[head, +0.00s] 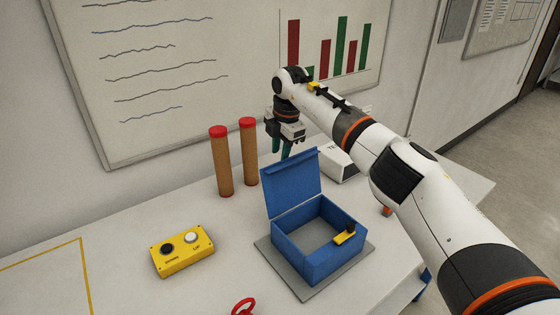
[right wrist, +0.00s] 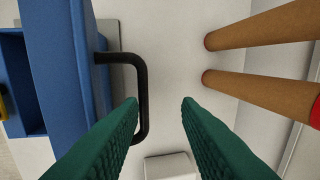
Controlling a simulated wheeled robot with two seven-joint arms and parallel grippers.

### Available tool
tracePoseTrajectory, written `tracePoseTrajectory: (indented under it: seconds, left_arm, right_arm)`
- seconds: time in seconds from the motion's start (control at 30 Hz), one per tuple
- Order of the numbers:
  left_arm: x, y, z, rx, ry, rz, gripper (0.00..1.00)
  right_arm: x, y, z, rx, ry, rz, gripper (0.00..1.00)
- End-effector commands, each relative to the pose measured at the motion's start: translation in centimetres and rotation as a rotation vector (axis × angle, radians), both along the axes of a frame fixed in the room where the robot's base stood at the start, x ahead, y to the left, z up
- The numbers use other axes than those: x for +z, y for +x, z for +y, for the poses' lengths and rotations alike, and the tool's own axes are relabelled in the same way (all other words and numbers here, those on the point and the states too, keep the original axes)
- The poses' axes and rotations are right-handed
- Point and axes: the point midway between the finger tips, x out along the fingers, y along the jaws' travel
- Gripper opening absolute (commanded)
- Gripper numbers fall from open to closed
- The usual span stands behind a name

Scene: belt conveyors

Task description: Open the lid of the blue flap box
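The blue flap box (head: 318,262) sits on a grey base plate on the table, and its inside shows from above. Its lid (head: 292,185) stands raised, leaning back slightly from upright. A yellow and black latch piece (head: 345,234) is on the front rim. My right gripper (head: 282,150) is just behind the lid's top edge, partly hidden by it. In the right wrist view, its green fingers (right wrist: 159,103) are apart with nothing gripped between them. The lid's black handle (right wrist: 142,90) is beside the left-hand finger, and I cannot tell whether they touch. My left gripper is not in view.
Two brown cylinders with red tops (head: 249,155) stand left of my right gripper, near the wall. A yellow button box (head: 182,253) lies left of the blue box. A red object (head: 243,307) is at the front. A white box (head: 340,165) stands behind, at right.

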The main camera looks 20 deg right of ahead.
Motion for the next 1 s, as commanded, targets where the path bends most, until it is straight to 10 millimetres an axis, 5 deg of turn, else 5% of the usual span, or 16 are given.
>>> tracePoseTrajectory:
  seconds: [0.2,0.4,1.0]
  left_arm:
    - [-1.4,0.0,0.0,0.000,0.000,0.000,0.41]
    - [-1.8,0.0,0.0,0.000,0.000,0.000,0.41]
    - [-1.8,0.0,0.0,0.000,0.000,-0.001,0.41]
  right_arm:
    - [5.0,-0.9,-0.4,0.000,-0.002,-0.011,0.31]
    - [7.7,-1.4,-0.6,-0.001,-0.004,-0.010,0.31]
    - [8.5,-1.6,-0.6,-0.001,-0.003,-0.009,0.31]
